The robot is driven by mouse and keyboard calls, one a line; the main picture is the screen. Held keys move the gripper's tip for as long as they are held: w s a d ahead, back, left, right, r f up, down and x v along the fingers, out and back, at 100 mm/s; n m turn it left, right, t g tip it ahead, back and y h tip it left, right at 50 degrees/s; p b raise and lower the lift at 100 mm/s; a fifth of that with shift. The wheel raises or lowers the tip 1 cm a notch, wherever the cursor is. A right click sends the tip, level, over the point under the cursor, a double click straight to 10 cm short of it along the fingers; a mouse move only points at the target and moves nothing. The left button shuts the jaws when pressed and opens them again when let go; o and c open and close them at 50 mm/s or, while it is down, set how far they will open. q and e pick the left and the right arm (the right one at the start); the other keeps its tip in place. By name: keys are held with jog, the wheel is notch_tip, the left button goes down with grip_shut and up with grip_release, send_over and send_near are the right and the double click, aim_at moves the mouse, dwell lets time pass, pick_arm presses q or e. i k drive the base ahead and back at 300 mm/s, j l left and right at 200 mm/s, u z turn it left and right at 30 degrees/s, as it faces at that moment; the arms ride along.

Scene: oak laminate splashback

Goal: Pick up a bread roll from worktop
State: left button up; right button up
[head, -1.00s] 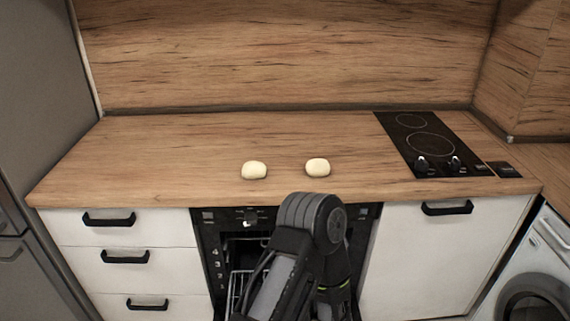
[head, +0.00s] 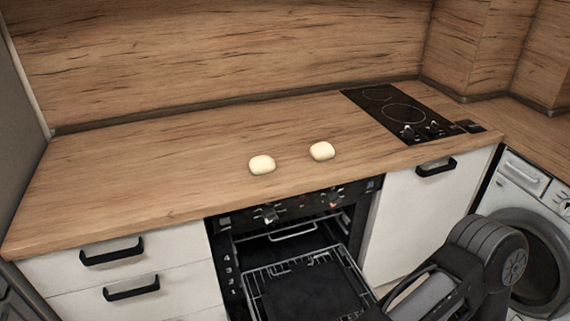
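Two pale cream bread rolls lie apart on the wooden worktop (head: 150,165), near its front edge. The left roll (head: 262,164) and the right roll (head: 322,151) sit above the oven, and both are fully visible. A dark arm link of mine shows at the lower right, in front of the white cabinet and washing machine. Neither of my grippers can be made out in the head view, and nothing touches the rolls.
A black hob (head: 405,113) is set into the worktop at the right. Below the rolls, the oven (head: 290,212) stands open with a wire rack (head: 262,275) showing. A washing machine (head: 530,225) is at the far right. The worktop left of the rolls is clear.

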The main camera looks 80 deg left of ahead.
aim_at(262, 165)
jog(key=k+j, duration=0.2)
jog(key=k, duration=0.3)
jog(key=k+j, duration=0.15)
jog(key=k, duration=0.35)
jog(key=k+j+u, duration=0.45)
jog(key=k+l, duration=0.05)
jog(key=k, duration=0.05)
